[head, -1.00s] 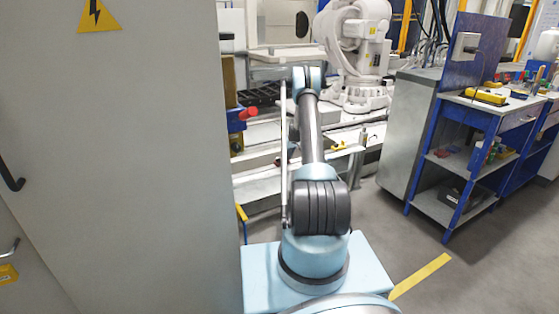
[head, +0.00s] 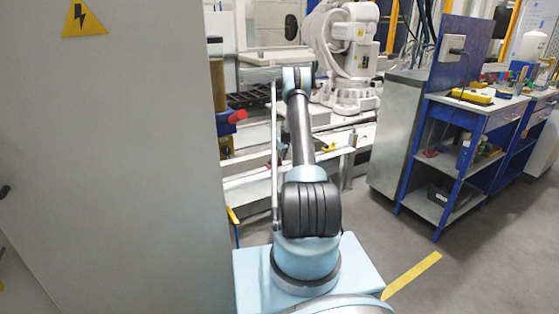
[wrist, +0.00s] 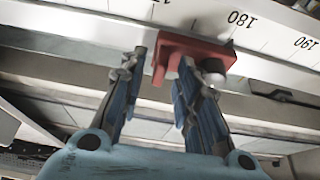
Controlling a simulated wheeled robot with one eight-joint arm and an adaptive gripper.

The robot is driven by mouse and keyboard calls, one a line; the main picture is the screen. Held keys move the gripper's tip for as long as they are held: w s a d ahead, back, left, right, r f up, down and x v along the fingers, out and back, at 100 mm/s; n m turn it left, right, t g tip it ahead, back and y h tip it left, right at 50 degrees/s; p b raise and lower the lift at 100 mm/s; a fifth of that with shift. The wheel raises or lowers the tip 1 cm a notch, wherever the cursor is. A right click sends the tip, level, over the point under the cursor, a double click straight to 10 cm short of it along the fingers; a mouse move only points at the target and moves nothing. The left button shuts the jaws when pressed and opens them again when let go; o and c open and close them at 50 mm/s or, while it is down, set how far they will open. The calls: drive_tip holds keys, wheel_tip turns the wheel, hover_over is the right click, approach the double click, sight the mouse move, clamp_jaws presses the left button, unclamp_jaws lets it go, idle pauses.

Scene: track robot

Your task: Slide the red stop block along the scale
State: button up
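The red stop block (wrist: 198,50) sits on the edge of the pale scale (wrist: 275,38), just left of and below the printed 180 in the wrist view. A red tab on the block points down toward my gripper (wrist: 162,68), and a round silver knob is at its right. My gripper is open, its two blue-grey fingers on either side of the tab. A small gap shows at the left finger; I cannot tell whether the right finger touches. In the head view I cannot make out the block or the gripper.
A tall grey cabinet (head: 110,170) stands close on the left. A white robot arm (head: 345,55) is behind the rail area. A blue workbench (head: 470,110) with a yellow meter (head: 471,96) stands at the right. Grey floor is open at the right front.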

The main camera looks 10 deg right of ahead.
drive_tip(key=v, duration=1)
drive_tip(key=shift+s+r, duration=0.15)
drive_tip(key=shift+r, duration=0.2)
drive_tip(key=s+a+r, duration=0.3)
drive_tip(key=s+r, duration=0.4)
drive_tip(key=r, duration=0.2)
drive_tip(key=s+a+r, duration=0.3)
drive_tip(key=s+r, duration=0.3)
drive_tip(key=r, duration=0.3)
drive_tip(key=s+a+r+m+g, duration=0.1)
drive_tip(key=s+a+r, duration=0.1)
drive_tip(key=s+r, duration=0.5)
drive_tip(key=s+a+r+m, duration=0.1)
drive_tip(key=s+a+r, duration=0.15)
drive_tip(key=s, duration=0.85)
drive_tip(key=s+a+r+h, duration=0.1)
drive_tip(key=s+a, duration=0.2)
drive_tip(key=s, duration=1.9)
drive_tip(key=s+f, duration=0.4)
drive_tip(key=s, duration=0.5)
drive_tip(key=s+f+m+g, duration=0.1)
drive_tip(key=s+f, duration=0.4)
drive_tip(key=s, duration=0.4)
drive_tip(key=shift+s+a, duration=0.2)
drive_tip(key=shift+s, duration=0.05)
drive_tip(key=shift+f, duration=0.1)
